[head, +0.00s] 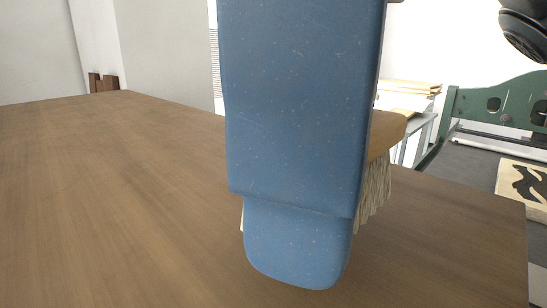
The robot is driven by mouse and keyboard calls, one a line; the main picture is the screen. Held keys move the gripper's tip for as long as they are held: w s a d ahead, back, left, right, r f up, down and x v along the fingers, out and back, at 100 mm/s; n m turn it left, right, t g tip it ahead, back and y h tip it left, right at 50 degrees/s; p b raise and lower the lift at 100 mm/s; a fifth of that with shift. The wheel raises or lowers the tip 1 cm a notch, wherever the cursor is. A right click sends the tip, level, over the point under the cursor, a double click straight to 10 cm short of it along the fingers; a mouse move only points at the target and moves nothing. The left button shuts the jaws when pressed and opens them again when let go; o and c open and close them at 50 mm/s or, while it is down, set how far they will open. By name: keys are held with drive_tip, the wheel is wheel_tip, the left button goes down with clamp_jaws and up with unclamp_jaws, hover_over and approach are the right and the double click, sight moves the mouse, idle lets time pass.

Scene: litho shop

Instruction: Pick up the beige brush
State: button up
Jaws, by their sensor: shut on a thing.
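My gripper (297,240) fills the middle of the head view as a large speckled blue finger pointing down. It is shut on the beige brush (388,136), which is mostly hidden behind the finger. A tan wooden part of the brush and a fringe of pale bristles show to the right of the finger. A sliver of bristle also shows at its left edge. The other finger is hidden. I cannot tell whether the bristles touch the wooden table (110,200).
The left part of the tabletop is bare. Behind the table on the right are a stack of boards or papers (408,88), a green metal press frame (490,104) and a black-patterned print (524,184). A small brown block (103,83) stands at the far table edge.

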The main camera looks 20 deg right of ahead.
drive_tip(key=r, duration=0.2)
drive_tip(key=shift+d+r, duration=0.25)
drive_tip(key=shift+r, duration=0.1)
drive_tip(key=s+d+r, duration=0.2)
drive_tip(key=d+r, duration=0.4)
drive_tip(key=d, duration=0.5)
drive_tip(key=shift+s+r+b, duration=0.3)
drive_tip(key=shift+s, duration=0.05)
drive_tip(key=o, duration=0.5)
drive_tip(key=c, duration=0.3)
drive_tip(key=shift+a, duration=0.15)
